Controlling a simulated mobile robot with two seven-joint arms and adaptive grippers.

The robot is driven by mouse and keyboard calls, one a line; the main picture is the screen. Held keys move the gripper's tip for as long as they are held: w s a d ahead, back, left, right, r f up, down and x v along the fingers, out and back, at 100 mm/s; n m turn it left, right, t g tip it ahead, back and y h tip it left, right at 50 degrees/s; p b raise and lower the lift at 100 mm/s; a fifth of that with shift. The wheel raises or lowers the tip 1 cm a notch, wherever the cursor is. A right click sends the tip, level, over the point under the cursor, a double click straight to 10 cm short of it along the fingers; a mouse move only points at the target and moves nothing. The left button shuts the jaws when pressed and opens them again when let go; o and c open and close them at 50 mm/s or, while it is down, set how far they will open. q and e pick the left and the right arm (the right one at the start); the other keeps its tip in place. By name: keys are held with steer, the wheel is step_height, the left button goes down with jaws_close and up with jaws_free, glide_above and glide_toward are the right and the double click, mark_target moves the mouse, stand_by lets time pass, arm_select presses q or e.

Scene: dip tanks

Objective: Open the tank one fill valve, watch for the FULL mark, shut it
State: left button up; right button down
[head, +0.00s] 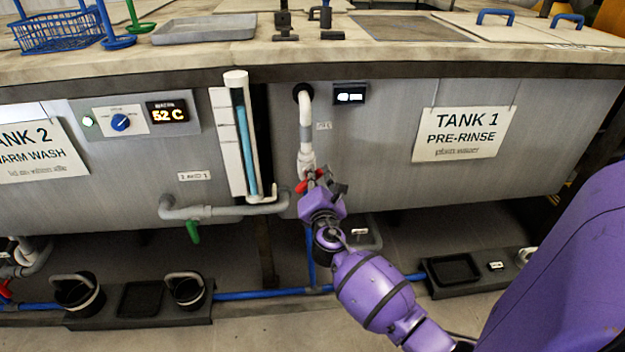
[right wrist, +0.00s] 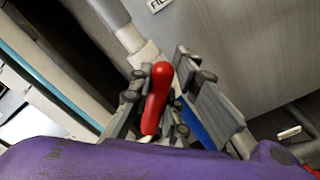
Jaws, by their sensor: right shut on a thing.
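The Tank 1 fill valve shows a red handle (head: 301,187) at the lower end of a white pipe (head: 306,130) on the tank one front. My right gripper (head: 320,184) is at the valve and shut on the handle. In the right wrist view the red handle (right wrist: 156,97) lies between the fingers (right wrist: 166,92). The "TANK 1 PRE-RINSE" sign (head: 463,134) hangs to the right. An upright sight tube (head: 244,140) left of the pipe holds a blue column reaching high up it. Its scale plate (head: 222,130) is too small to read, so the FULL mark cannot be made out. My left gripper is not in view.
A small dark display (head: 350,95) sits beside the pipe, unreadable. A green-handled valve (head: 192,231) hangs left of the sight tube on a grey pipe. Tank 2's panel (head: 135,114) reads 52 C. Black buckets (head: 79,295) and a blue floor pipe (head: 262,294) are below.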

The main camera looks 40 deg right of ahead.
steer(key=m, duration=0.1)
steer(key=f+m+b, duration=0.1)
steer(key=shift+s+d+m+b, duration=0.15)
steer(key=shift+m+b, duration=0.15)
steer(key=shift+m, duration=0.1)
steer(key=m+b, duration=0.2)
steer(key=m, duration=0.1)
steer(key=shift+d+f, duration=0.1)
steer(key=shift+f, duration=0.2)
steer(key=shift+f+m+b, duration=0.15)
steer(key=shift+m+b, duration=0.3)
steer(key=shift+m, duration=0.85)
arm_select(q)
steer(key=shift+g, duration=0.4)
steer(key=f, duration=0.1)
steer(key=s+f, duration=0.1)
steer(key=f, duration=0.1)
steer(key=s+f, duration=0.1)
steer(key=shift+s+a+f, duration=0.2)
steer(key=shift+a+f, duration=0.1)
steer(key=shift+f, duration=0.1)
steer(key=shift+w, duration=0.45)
arm_select(e)
steer(key=shift+m, duration=0.4)
